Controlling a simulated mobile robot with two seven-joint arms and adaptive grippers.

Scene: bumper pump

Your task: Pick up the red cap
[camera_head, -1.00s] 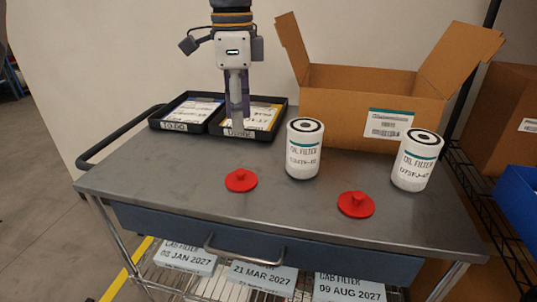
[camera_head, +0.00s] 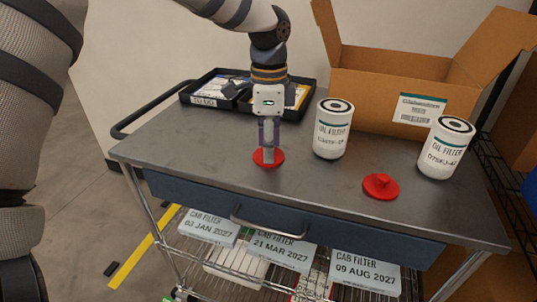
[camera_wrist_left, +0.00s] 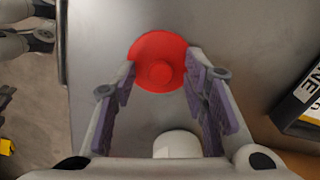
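Two red caps with raised knobs lie on the grey cart top. The left red cap (camera_head: 268,159) is directly under my left gripper (camera_head: 268,148), which points down at it. In the left wrist view this red cap (camera_wrist_left: 150,50) shows ahead of the fingertips, its knob roughly between them. The left gripper (camera_wrist_left: 163,72) is open, its purple-padded fingers apart with nothing held. I cannot tell whether the fingers touch the cap. The other red cap (camera_head: 381,187) lies apart to the right, near the front edge. My right gripper is not in view.
White oil filters stand upright behind the caps, one in the middle (camera_head: 332,130) and one at right (camera_head: 445,150). An open cardboard box (camera_head: 365,95) stands behind them. Black trays (camera_head: 212,101) sit at back left, partly behind my gripper. The cart top (camera_head: 195,150) is clear at left.

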